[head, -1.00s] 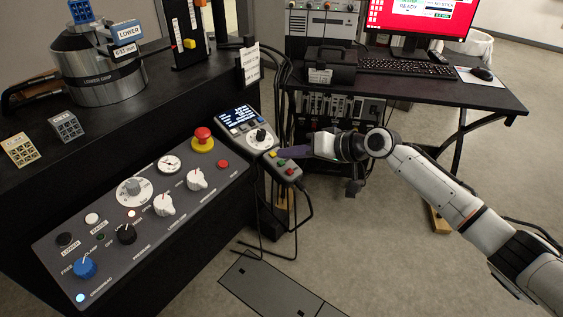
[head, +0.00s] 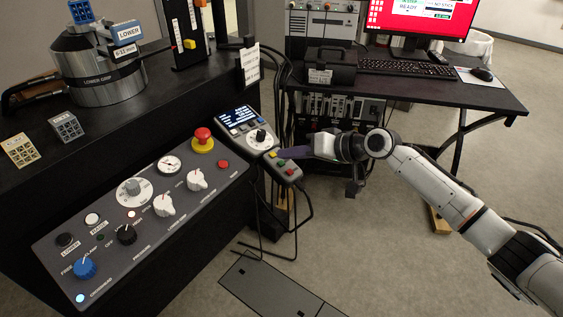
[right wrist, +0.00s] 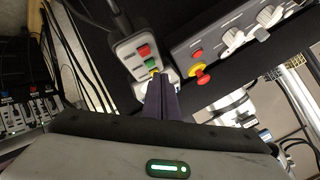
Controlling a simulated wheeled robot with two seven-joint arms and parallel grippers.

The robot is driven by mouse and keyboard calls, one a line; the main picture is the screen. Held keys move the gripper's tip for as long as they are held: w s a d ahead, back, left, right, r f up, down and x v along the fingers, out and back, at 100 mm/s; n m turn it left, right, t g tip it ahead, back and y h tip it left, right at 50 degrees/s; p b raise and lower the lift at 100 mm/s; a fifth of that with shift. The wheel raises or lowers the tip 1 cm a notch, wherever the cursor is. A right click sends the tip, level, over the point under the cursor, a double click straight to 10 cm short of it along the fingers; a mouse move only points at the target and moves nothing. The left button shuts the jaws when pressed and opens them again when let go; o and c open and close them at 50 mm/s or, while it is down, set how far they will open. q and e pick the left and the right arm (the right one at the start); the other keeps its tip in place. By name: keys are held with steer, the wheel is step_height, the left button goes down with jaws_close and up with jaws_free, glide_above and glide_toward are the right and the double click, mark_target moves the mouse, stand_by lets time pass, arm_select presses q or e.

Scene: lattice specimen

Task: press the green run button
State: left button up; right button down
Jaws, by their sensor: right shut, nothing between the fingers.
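A small grey button box (head: 283,167) hangs off the right end of the control console. In the right wrist view it carries a red button (right wrist: 144,50), a green button (right wrist: 149,65) and a yellow button (right wrist: 154,72) in a row. My right gripper (head: 284,154) is shut and empty, its dark fingers pointing left at the box. In the right wrist view its fingertips (right wrist: 160,80) end right by the yellow button, with the green one just beyond. I cannot tell whether they touch the box. My left gripper is not in view.
The sloping console (head: 107,265) has several knobs and a red emergency button (head: 203,135). A display unit (head: 243,122) sits just above the button box. Cables hang below the box. A desk (head: 490,97) with monitor and keyboard stands behind my right arm.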

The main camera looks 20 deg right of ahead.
stand_by(0.5)
steer(key=shift+w+a+f+b, duration=0.1)
steer(key=shift+f+b, duration=0.2)
steer(key=shift+f, duration=0.15)
steer(key=shift+w+f+b, duration=0.1)
steer(key=shift+f+b, duration=0.2)
steer(key=shift+f, duration=0.05)
stand_by(0.5)
steer(key=shift+r, duration=0.1)
steer(key=shift+s+r+p, duration=0.2)
steer(key=shift+r+p, duration=0.45)
steer(key=shift+p, duration=0.15)
